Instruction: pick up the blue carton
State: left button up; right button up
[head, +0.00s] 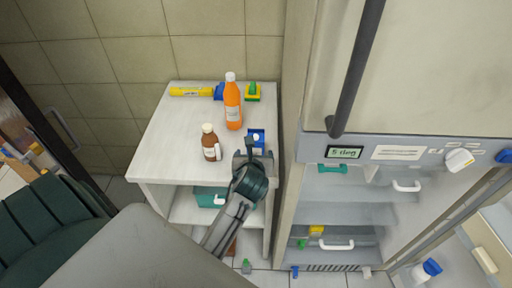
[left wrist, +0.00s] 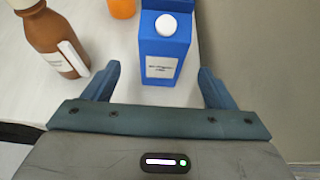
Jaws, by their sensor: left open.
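The blue carton (head: 257,136) stands upright near the right edge of the white table, with a white round cap on top. In the left wrist view the carton (left wrist: 166,50) has a white label and stands ahead of the gap between my fingers. My left gripper (head: 254,155) is open in front of the carton, and its fingers (left wrist: 158,85) sit to either side of the carton's near face, apart from it. The gripper hides the carton's lower part in the head view. My right gripper is not in view.
A brown bottle (head: 211,143) stands left of the carton, and an orange bottle (head: 232,103) stands behind. A yellow tube (head: 190,92) and a green-yellow item (head: 253,92) lie at the back of the table (head: 165,150). A fridge (head: 345,210) stands close on the right.

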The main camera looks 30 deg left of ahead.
aim_at(255, 149)
pick_arm(q)
jog(key=x, duration=0.3)
jog(key=shift+w+a+f, duration=0.2)
jog(key=shift+w+a+f+p, duration=0.15)
jog(key=shift+w+f+p, duration=0.05)
jog(key=shift+w+p, duration=0.25)
jog(key=x, duration=0.2)
jog(key=p+x, duration=0.1)
jog(key=x, duration=0.1)
jog(key=shift+f, duration=0.35)
jog(key=shift+c, duration=1.3)
jog(key=c, duration=1)
